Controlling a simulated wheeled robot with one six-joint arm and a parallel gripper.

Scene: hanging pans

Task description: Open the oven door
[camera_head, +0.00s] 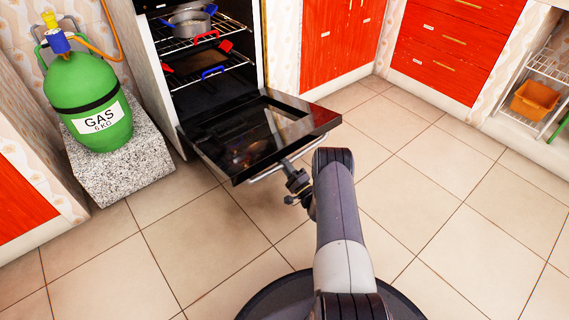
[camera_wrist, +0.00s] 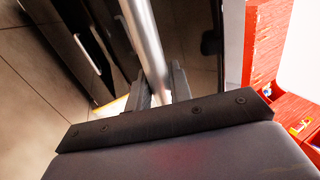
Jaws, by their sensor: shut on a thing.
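The oven door (camera_head: 255,135) is dark with a glass panel. It is swung down, close to level, at the front of the oven. A metal bar handle (camera_head: 268,174) runs along its outer edge; the handle also crosses the wrist view (camera_wrist: 145,40). My gripper (camera_head: 291,167) is at the handle near its middle. In the wrist view my gripper (camera_wrist: 160,80) is shut on the bar, with a finger on each side. The oven (camera_head: 210,85) stands open, with racks inside. My arm hides part of the floor right of the door.
A green gas cylinder (camera_head: 90,100) stands on a speckled block (camera_head: 120,170) left of the oven. A pot (camera_head: 190,20) sits on the upper rack. Red cabinets (camera_head: 455,45) line the back. Tiled floor (camera_head: 440,200) is clear to the right.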

